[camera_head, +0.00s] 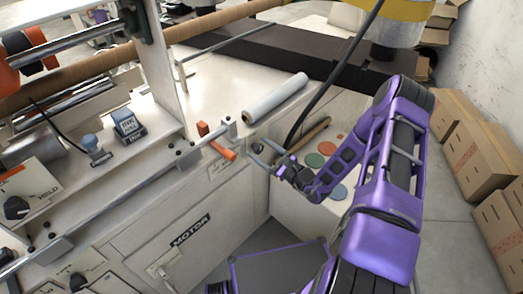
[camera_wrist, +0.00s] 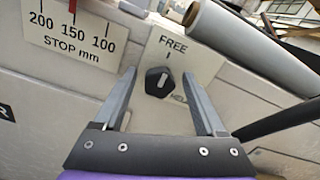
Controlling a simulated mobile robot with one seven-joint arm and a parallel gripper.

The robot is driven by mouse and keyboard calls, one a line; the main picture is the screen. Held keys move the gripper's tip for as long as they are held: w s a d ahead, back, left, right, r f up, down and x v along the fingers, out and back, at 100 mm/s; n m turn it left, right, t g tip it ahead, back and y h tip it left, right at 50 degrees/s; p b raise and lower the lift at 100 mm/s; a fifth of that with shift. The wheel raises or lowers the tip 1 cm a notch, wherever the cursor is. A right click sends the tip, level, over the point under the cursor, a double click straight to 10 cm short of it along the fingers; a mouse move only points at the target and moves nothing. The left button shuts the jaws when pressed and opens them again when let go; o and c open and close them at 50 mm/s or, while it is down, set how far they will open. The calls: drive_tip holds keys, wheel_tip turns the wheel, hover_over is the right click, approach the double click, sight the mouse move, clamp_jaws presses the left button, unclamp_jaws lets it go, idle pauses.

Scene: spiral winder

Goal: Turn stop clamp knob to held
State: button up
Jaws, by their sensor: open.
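The stop clamp knob (camera_wrist: 157,82) is a small dark faceted knob on a pale plate in the wrist view. FREE is printed above it, and a partly hidden label starting "HEL" is at its lower right. A light mark on the knob looks near upright, towards FREE. My gripper (camera_wrist: 159,73) is open, with one finger on each side of the knob and gaps between. Whether the tips reach knob depth is unclear. In the head view my gripper (camera_head: 262,150) is at the machine's front right corner, where the knob is hard to make out.
A STOP mm scale (camera_wrist: 72,30) with a red pointer is left of the knob. A pale roll (camera_wrist: 235,45) lies above right; it also shows in the head view (camera_head: 275,97). An orange handle (camera_head: 221,150) sticks out left of my gripper. Cartons (camera_head: 470,140) line the right wall.

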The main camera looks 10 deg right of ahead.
clamp_jaws()
idle(0.3)
drive_tip(key=shift+m, duration=0.4)
drive_tip(key=m+p, duration=0.1)
drive_tip(key=m, duration=0.4)
drive_tip(key=shift+d+m, duration=0.15)
drive_tip(key=shift+m, duration=0.15)
drive_tip(key=m+p, duration=0.1)
drive_tip(key=m, duration=0.5)
drive_tip(key=shift+w+d, duration=0.1)
drive_tip(key=m, duration=0.4)
drive_tip(key=m+p, duration=0.1)
drive_tip(key=m, duration=0.1)
drive_tip(key=shift+f+m, duration=0.25)
drive_tip(key=shift+m, duration=0.05)
drive_tip(key=m, duration=0.4)
drive_tip(key=shift+f+m, duration=0.1)
drive_tip(key=shift+m, duration=0.3)
